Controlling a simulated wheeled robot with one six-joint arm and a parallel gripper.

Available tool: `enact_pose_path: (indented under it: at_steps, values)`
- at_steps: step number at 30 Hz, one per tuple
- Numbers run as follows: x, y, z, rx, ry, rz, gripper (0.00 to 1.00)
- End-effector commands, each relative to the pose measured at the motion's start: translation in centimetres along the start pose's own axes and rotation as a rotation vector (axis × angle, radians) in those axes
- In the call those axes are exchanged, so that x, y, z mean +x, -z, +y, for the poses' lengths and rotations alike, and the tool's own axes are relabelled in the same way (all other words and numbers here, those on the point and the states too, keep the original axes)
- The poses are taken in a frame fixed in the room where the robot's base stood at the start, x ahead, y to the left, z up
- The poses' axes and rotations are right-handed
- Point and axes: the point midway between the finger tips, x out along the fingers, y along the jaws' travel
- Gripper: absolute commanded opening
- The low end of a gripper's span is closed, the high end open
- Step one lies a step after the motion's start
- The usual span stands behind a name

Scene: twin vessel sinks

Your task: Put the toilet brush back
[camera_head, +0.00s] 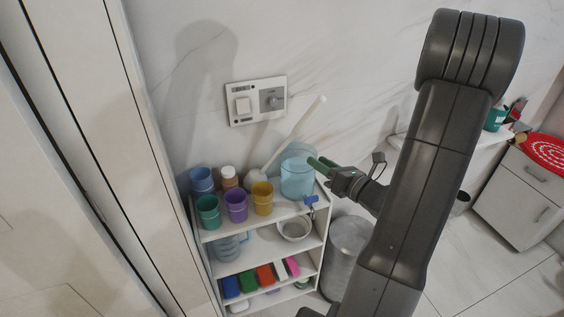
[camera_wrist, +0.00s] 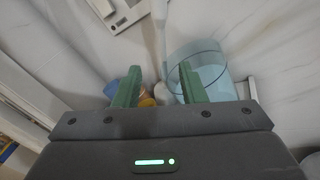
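A white toilet brush (camera_head: 293,131) leans on the top shelf, its long handle tilted up to the right and its lower end behind the cups. Its handle (camera_wrist: 161,36) also shows in the wrist view, beyond the gap between my fingers. A clear light-blue container (camera_head: 297,178) stands beside the brush's lower end; it also shows in the wrist view (camera_wrist: 207,76), behind the right finger. Whether this is the brush's holder I cannot tell. My gripper (camera_head: 315,163) is at the container's right side, green fingers apart and empty; they also show in the wrist view (camera_wrist: 160,67).
Several coloured cups, including a purple one (camera_head: 236,205), crowd the white shelf unit (camera_head: 272,222). A wall plate (camera_head: 257,101) is behind. A grey bin (camera_head: 346,246) stands right of the shelf, with a white door (camera_head: 75,130) to the left.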

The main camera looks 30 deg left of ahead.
Motion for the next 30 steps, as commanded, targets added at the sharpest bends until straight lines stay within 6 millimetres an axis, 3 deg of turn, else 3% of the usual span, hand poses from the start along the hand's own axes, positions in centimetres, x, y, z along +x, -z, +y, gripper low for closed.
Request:
enact_pose_path:
  at_steps: [5, 15, 25, 30]
  values:
    - [0.8, 0.0, 0.1, -0.001, -0.003, 0.002, 0.37]
    - [6.8, -0.1, 0.2, -0.002, -0.004, 0.003, 0.37]
    - [9.6, -0.3, 0.3, -0.002, -0.003, 0.001, 0.37]
    - [12.2, -0.6, 0.6, -0.001, -0.004, 0.002, 0.37]
